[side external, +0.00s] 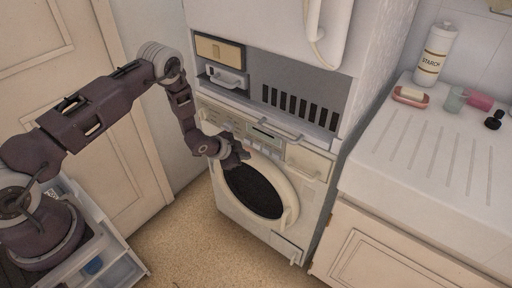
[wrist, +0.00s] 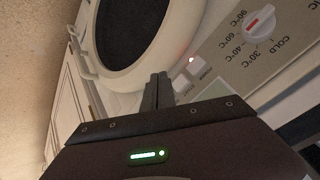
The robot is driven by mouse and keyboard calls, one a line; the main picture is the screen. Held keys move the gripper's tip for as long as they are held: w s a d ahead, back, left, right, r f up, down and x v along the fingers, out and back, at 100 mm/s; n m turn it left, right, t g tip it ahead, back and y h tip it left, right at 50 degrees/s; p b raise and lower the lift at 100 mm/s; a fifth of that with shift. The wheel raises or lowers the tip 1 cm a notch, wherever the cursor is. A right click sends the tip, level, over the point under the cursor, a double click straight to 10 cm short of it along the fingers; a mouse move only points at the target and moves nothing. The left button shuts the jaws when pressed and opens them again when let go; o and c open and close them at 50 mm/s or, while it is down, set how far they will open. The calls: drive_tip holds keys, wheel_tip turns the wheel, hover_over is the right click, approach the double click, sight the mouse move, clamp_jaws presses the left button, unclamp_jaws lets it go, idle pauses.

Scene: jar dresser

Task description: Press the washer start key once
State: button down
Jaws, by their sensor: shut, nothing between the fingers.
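The white front-loading washer (side external: 225,190) stands below a shelf in the side view, its round dark door facing the room. My gripper (side external: 243,157) is in front of its control panel, by the top of the door. In the wrist view my gripper (wrist: 160,80) is shut and empty, its fingertips close to the panel face. A small pale key (wrist: 182,84), labelled START, is just right of the fingertips and partly hidden by them. Another key (wrist: 198,69), labelled POWER, is above it with a small red light nearby. I cannot tell whether the fingertips touch the panel.
A temperature dial (wrist: 259,24) with a red mark is at the upper right of the wrist view. The washer door (side external: 254,190) lies below the panel. A white counter (side external: 430,165) with a starch bottle (side external: 434,54) and soap dish (side external: 410,97) stands right. Open floor lies in front.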

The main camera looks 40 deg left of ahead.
drive_tip(key=shift+w, duration=1.05)
drive_tip(key=shift+w, duration=0.1)
idle(1.2)
drive_tip(key=shift+w, duration=0.3)
drive_tip(key=shift+w, duration=0.4)
idle(0.6)
drive_tip(key=shift+s, duration=0.8)
drive_tip(key=s, duration=0.5)
